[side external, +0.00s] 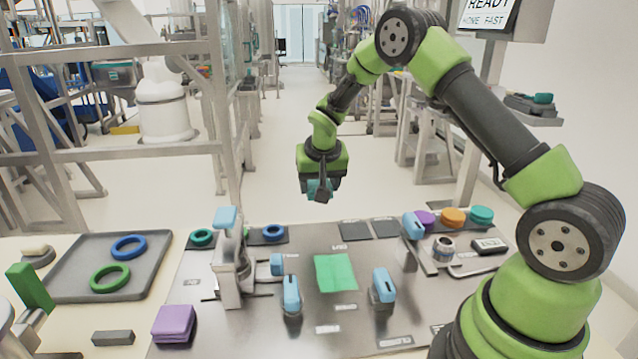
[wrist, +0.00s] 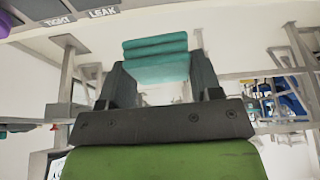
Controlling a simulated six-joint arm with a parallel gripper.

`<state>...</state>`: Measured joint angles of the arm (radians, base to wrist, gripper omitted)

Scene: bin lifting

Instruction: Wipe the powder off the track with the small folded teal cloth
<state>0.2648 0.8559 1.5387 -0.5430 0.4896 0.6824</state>
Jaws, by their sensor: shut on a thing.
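My gripper (side external: 319,192) hangs in the air above the back edge of the steel table. It is shut on the small folded teal cloth (wrist: 155,58), which shows between its dark fingers in the wrist view. In the side external view the teal cloth (side external: 312,186) shows only in part at the fingertips. The cloth is clear of the table. I cannot make out any powder, and I cannot tell for sure which part is the track. A narrow metal rail (side external: 420,255) lies at the right of the table.
The steel table (side external: 350,320) bears a green sheet (side external: 336,272), several blue-topped clamps (side external: 291,295) and a purple folded cloth (side external: 173,323). A grey tray (side external: 70,285) with blue and green rings is at left. Purple, orange and teal round pieces (side external: 452,217) stand at back right.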

